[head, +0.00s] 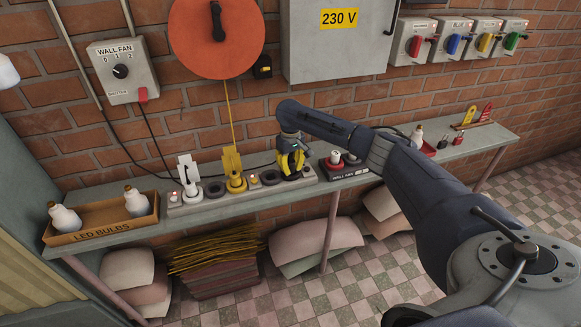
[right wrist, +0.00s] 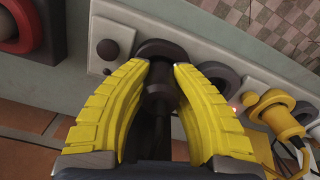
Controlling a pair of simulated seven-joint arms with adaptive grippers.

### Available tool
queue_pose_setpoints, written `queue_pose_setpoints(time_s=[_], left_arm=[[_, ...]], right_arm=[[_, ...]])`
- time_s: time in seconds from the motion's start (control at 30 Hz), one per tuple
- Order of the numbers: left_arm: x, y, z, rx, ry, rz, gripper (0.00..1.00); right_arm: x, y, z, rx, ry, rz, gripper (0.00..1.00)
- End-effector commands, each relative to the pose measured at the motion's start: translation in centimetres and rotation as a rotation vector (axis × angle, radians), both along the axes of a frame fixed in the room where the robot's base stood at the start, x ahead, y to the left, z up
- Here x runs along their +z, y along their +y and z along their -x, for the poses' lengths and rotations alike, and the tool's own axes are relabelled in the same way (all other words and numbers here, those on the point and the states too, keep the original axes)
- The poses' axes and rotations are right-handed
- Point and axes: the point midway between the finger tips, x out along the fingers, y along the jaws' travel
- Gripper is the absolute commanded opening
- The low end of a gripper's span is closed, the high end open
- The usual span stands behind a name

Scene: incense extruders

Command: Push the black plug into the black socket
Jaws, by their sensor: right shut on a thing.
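The black plug (right wrist: 158,92) is between the yellow fingers of my right gripper (right wrist: 160,72), which are shut on it. My right gripper also shows in the head view (head: 291,162), over the right part of the grey socket strip (head: 310,176). In the right wrist view the plug's front end is at the dark round socket (right wrist: 178,50) and overlaps it. I cannot tell how deep it sits. In the head view the gripper largely hides the plug and this socket. My left gripper is not in view.
A yellow plug (head: 235,182) and a white plug (head: 190,188) stand in the strip to the left. A WALL FAN box with a red-ringed part (head: 337,158) is just right. The LED BULBS tray (head: 102,222) is at far left. The brick wall is close behind.

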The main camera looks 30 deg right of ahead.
Motion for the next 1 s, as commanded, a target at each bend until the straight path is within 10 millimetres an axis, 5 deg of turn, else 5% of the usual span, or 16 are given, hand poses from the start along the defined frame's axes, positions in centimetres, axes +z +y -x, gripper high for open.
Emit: queue_pose_setpoints(time_s=[0.13, 0.17, 0.37, 0.73, 1.0], left_arm=[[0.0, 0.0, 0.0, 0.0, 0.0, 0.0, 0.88], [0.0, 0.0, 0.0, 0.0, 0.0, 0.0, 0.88], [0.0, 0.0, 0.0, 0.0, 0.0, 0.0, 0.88], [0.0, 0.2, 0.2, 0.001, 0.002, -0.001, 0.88], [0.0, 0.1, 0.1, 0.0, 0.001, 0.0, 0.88]], right_arm=[[-0.3, 0.0, 0.0, -0.001, 0.001, 0.001, 0.0], [-0.4, 0.0, 0.0, -0.001, 0.001, 0.001, 0.24], [-0.3, 0.0, 0.0, 0.0, 0.001, 0.001, 0.47], [0.3, 0.0, 0.0, 0.001, -0.001, 0.0, 0.48], [4.4, -0.1, -0.1, 0.001, -0.003, 0.001, 0.48]])
